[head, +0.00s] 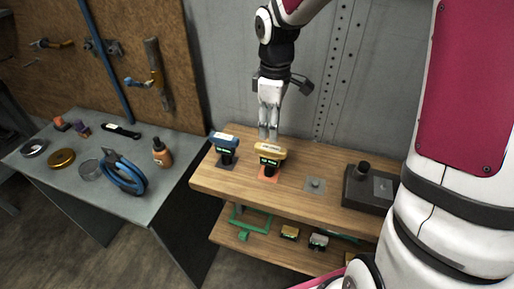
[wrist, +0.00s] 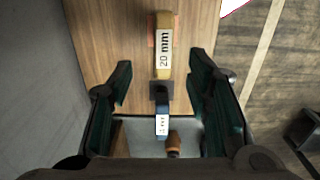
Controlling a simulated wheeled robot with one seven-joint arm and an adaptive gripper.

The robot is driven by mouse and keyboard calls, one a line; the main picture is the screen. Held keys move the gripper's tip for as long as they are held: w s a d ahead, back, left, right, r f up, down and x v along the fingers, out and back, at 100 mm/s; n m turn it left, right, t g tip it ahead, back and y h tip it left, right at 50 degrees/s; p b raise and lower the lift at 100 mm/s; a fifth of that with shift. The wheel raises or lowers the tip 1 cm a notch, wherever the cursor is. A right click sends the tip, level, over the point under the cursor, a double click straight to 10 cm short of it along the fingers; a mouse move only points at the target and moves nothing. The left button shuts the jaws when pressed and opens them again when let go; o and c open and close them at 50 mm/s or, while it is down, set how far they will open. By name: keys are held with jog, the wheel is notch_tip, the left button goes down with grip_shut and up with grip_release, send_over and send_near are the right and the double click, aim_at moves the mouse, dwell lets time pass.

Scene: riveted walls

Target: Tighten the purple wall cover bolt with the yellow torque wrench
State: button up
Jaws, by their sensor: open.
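The yellow torque wrench (head: 270,152) stands on an orange mat on the wooden bench. In the wrist view its top (wrist: 164,50) carries a white label reading "20 mm". My gripper (head: 268,133) points down just behind and above it. In the wrist view my gripper (wrist: 160,82) is open and empty, with its dark green fingers on either side. The yellow wrench shows toward the top between them, and a similar blue tool (wrist: 162,124) shows lower. I cannot make out a purple bolt or its wall cover in either view.
The blue tool (head: 226,142) stands left of the yellow one on a dark mat. The riveted wall (head: 225,60) rises behind.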

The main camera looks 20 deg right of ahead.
aim_at(271, 147)
notch_tip(271, 147, down, 8)
jog(key=shift+s+r, duration=0.1)
jog(key=shift+r, duration=0.05)
jog(key=shift+s+a+f, duration=0.1)
jog(key=shift+f, duration=1.25)
jog(key=shift+s+f, duration=0.1)
jog(key=shift+f, duration=1.25)
grip_shut()
